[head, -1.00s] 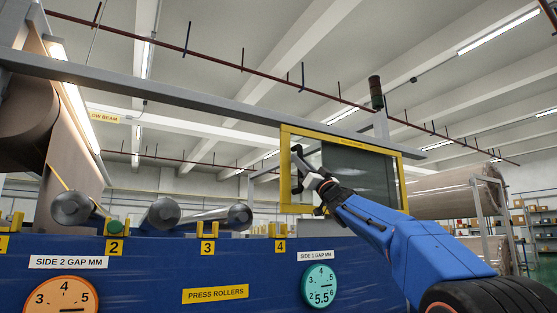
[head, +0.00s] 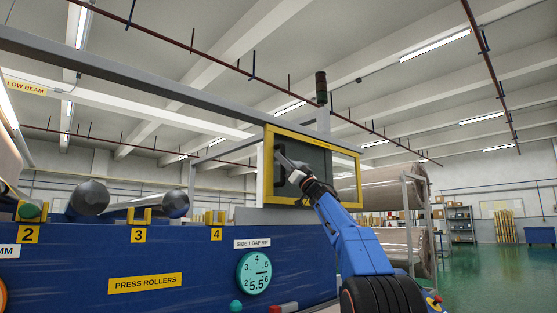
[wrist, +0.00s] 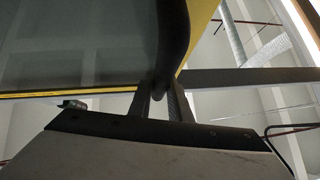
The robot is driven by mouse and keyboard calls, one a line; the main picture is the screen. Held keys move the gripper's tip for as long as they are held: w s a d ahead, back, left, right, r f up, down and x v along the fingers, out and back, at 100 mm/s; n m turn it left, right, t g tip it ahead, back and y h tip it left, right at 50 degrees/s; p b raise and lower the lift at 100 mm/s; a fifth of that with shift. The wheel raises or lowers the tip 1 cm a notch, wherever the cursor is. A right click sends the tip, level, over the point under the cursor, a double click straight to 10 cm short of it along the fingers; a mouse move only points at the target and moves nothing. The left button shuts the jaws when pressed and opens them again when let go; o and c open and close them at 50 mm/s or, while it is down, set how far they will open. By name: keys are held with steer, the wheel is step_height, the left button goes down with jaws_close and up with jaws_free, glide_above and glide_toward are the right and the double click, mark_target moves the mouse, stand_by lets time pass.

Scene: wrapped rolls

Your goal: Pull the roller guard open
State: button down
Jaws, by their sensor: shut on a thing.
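The roller guard is a dark see-through panel in a yellow frame (head: 348,156), under the grey beam at the right end of the machine in the head view. Its dark bar handle (head: 279,166) is near the frame's left side. My gripper (head: 289,171) is at this handle, reaching up from the lower right. In the wrist view, my gripper's fingers (wrist: 160,104) are shut around the dark handle (wrist: 174,45). The guard's grey panel (wrist: 75,45) fills the upper left there, and a yellow frame edge shows behind the handle.
The blue machine side (head: 200,255) with a teal gap dial (head: 254,272) stands left of my arm. A signal tower (head: 321,88) rises above the beam. A large wrapped roll (head: 392,187) and a grey rack (head: 408,225) stand behind at right. Green floor (head: 490,270) is open at far right.

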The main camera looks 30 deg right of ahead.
stand_by(0.3)
steer(key=c, duration=1.6)
jaws_free()
steer(key=shift+c, duration=0.2)
steer(key=v, duration=1.7)
steer(key=shift+f, duration=0.2)
steer(key=shift+s+d, duration=0.1)
